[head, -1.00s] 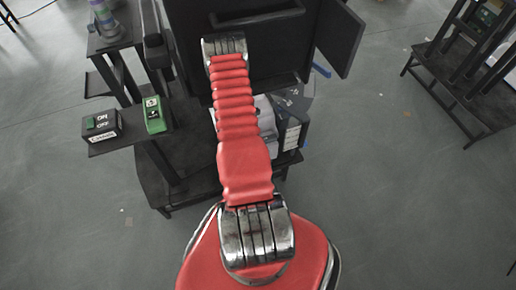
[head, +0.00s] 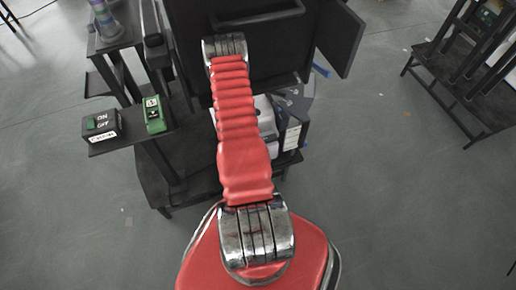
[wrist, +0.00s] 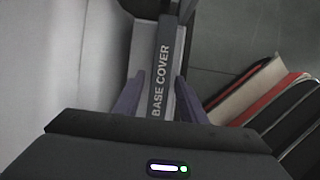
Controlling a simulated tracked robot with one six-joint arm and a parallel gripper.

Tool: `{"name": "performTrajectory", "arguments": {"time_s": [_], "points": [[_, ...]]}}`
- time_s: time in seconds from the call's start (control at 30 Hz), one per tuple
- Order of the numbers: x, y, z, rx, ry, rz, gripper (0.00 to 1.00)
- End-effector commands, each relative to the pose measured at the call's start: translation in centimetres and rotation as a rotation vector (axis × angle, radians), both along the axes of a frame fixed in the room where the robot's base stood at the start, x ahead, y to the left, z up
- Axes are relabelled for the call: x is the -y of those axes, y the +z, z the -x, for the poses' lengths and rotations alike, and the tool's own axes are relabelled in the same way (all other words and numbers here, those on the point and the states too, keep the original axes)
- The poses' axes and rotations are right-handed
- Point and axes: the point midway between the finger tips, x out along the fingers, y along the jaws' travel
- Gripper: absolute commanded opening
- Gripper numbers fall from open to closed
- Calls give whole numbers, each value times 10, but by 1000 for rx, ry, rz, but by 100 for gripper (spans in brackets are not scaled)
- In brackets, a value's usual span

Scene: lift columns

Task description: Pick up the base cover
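In the wrist view a dark bar lettered BASE COVER (wrist: 163,65) runs up the middle of the picture. It is the base cover or a label on it; I cannot tell which. My gripper (wrist: 158,97) has its two purplish fingers apart, one on each side of the bar. A pale strip shows between the left finger and the bar, so the gripper looks open. The fingertips lie along the bar's lower part, and contact on the right side is unclear. In the head view my gripper is hidden behind my red arm and the black cabinet.
A black cabinet (head: 260,45) with an open door (head: 339,38) stands ahead, above a low shelf with grey and white boxes (head: 290,125). An ON/OFF box (head: 101,126) and a green device (head: 154,114) sit on a side shelf.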

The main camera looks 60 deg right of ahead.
Motion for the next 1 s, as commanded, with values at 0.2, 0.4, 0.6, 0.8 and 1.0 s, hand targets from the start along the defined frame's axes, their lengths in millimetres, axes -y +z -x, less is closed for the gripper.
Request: {"name": "performTrajectory", "arguments": {"time_s": [0.2,0.4,0.6,0.8,1.0], "points": [[0,0,0,0,0,0,22],[0,0,0,0,0,0,8],[1,1,0,1,0,1,0],[1,1,0,1,0,1,0],[1,8,0,1,1,2,0]]}}
